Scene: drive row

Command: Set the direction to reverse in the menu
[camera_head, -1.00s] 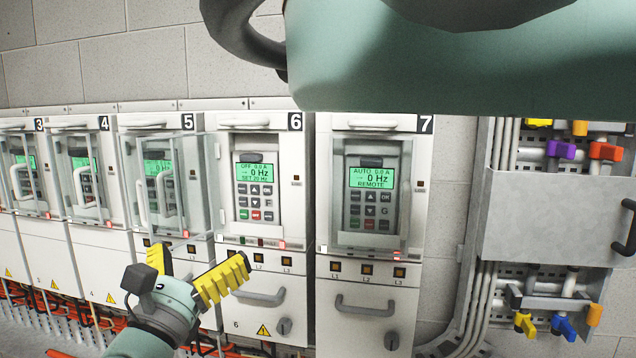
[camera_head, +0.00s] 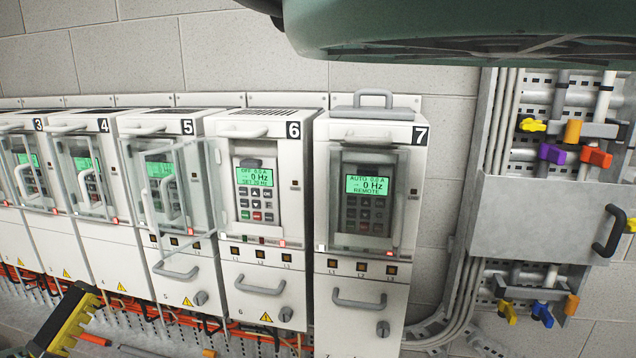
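Drive 6 (camera_head: 265,130) has its clear cover (camera_head: 205,190) swung open to the left, leaving its keypad (camera_head: 257,204) bare. Its green display (camera_head: 255,177) reads OFF 0.0 A, an arrow pointing right, 0 Hz, SET 20 Hz. No menu shows there. Drive 7 (camera_head: 345,130) has its clear cover shut; its display (camera_head: 367,186) reads AUTO 0.0 A, 0 Hz, REMOTE. My gripper (camera_head: 72,322) is at the lower left, below and left of drive 6 and apart from it. It is partly cut off, so its opening is unclear.
Drives 3, 4 and 5 (camera_head: 150,124) stand in a row to the left. A grey panel (camera_head: 530,220) with a black handle and coloured valve levers is on the right wall. Orange cables run below the drives. Part of my arm covers the upper right.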

